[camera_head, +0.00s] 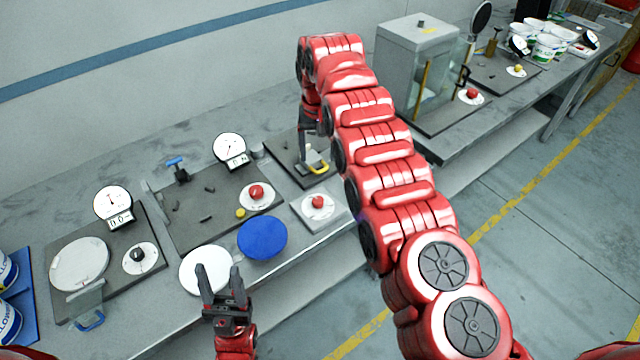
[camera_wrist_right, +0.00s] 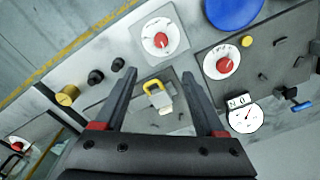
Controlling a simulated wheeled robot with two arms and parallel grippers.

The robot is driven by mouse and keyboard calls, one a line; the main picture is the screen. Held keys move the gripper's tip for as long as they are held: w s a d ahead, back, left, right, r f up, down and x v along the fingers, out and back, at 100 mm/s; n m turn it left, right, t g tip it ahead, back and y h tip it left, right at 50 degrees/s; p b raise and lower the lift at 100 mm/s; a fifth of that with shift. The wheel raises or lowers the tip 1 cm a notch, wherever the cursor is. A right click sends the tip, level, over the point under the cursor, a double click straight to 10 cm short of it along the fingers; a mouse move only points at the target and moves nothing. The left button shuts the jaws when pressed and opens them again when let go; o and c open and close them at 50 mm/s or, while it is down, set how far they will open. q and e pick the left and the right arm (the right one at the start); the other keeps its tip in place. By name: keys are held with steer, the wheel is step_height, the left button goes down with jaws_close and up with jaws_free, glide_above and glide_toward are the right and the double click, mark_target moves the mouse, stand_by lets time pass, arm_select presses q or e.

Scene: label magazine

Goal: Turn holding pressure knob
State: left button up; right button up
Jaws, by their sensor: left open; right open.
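Several round knobs on white dials show; I cannot read their labels, so I cannot tell which is the holding pressure knob. A red knob (camera_head: 257,191) sits on the dark middle panel, and another red knob (camera_head: 318,202) on a small grey plate beside it. Both also show in the right wrist view, the panel knob (camera_wrist_right: 222,66) and the plate knob (camera_wrist_right: 158,40). A black knob (camera_head: 137,254) is on the left panel. My right gripper (camera_wrist_right: 160,76) is open and empty above a yellow-handled part (camera_wrist_right: 154,88). My left gripper (camera_head: 222,278) is open at the bench's front edge.
Round gauges (camera_head: 230,148) stand behind the panels. A blue disc (camera_head: 262,237) and a white disc (camera_head: 205,270) lie near the front edge. A grey cabinet (camera_head: 405,75) stands on the bench further right, with another red knob (camera_head: 472,93) beside it.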

steer(key=b, duration=1)
glide_above(318, 200)
step_height(318, 200, down, 9)
steer(key=shift+f, duration=0.1)
step_height(318, 200, down, 4)
steer(key=p, duration=0.3)
steer(key=shift+r, duration=0.2)
step_height(318, 200, down, 4)
steer(key=shift+d+r, duration=0.1)
steer(key=shift+r, duration=0.05)
jaws_close()
steer(key=shift+f, duration=0.2)
